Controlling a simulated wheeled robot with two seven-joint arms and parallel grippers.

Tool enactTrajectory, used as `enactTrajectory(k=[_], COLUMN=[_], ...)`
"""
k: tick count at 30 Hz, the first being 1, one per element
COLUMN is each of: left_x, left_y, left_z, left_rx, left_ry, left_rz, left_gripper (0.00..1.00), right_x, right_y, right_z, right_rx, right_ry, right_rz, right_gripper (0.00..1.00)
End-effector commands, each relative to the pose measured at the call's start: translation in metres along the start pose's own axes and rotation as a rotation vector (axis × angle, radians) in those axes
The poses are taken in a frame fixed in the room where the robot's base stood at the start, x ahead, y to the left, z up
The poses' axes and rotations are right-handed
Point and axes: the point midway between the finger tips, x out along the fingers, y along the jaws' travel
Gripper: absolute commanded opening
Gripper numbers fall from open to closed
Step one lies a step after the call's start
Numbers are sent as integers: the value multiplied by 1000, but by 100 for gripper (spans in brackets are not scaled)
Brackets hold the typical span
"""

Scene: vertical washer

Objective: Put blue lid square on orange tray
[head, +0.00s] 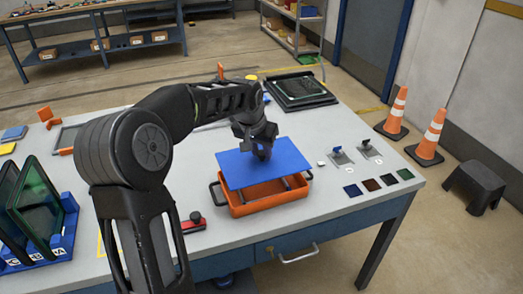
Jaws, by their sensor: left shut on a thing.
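The blue lid (264,165) is a flat blue panel over the orange tray (268,202). It looks a little tilted and turned against the tray, and I cannot tell whether it touches the rim. The tray stands on the white table and has dark handles at its left and right ends. My left gripper (262,152) points down at the middle of the lid and is shut on it; its fingertips are partly hidden. My right gripper does not show.
A blue rack (45,250) with green-framed panels stands at the table's left edge. A red block with a black knob (194,222) lies left of the tray. A black tray (299,91) lies behind.

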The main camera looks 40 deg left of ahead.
Motion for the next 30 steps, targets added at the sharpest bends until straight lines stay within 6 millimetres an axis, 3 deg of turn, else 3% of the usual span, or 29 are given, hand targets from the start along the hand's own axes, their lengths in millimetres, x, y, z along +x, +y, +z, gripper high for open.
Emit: enactTrajectory(k=[8, 21, 30], left_x=[10, 48, 57], left_y=[0, 0, 0], left_z=[4, 20, 24], left_rx=[0, 0, 1], left_ry=[0, 0, 1], left_rz=[0, 0, 0], left_gripper=[0, 0, 0], right_x=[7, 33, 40], right_y=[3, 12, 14], right_z=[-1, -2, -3], right_rx=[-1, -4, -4], right_ry=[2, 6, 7], right_rz=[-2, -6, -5], right_gripper=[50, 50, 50])
